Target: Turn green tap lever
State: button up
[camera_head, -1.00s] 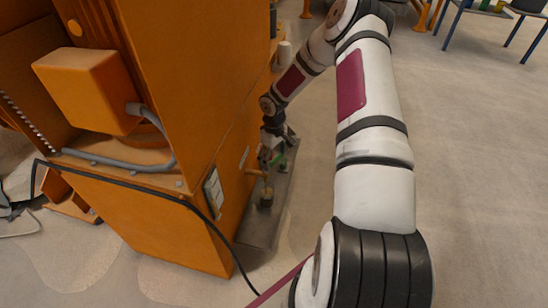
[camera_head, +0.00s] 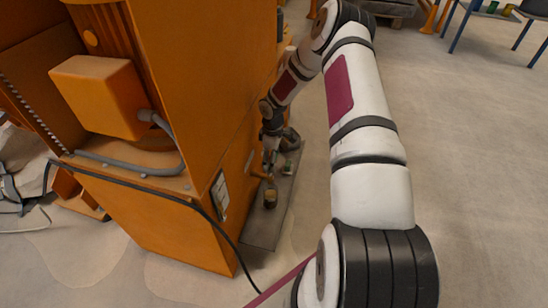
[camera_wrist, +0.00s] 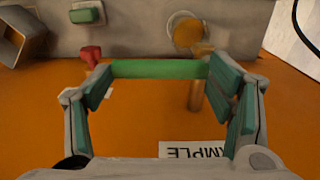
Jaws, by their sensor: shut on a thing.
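The green tap lever (camera_wrist: 158,68) is a bar lying level across the wrist view. My gripper (camera_wrist: 165,88) has one teal-padded finger at each end of it and is shut on it, holding it lengthwise. A brass tap pipe (camera_wrist: 195,95) shows near the lever's right end, against the orange panel. In the head view my gripper (camera_head: 270,158) is low beside the orange cabinet, small and partly hidden, so the lever cannot be made out clearly there.
The orange cabinet (camera_head: 215,110) stands close on the left. A grey ledge (camera_head: 262,228) at its foot holds a brass-coloured cup (camera_head: 271,198). The wrist view also shows a red knob (camera_wrist: 91,56), a green block (camera_wrist: 88,14) and a label (camera_wrist: 190,150).

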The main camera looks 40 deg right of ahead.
jog(key=shift+s+f, duration=0.15)
jog(key=shift+f, duration=0.1)
jog(key=o, duration=1.7)
jog(key=shift+f, duration=0.1)
jog(key=shift+r, duration=0.25)
jog(key=shift+r, duration=0.25)
notch_tip(320, 180, up, 11)
jog(key=shift+r, duration=0.1)
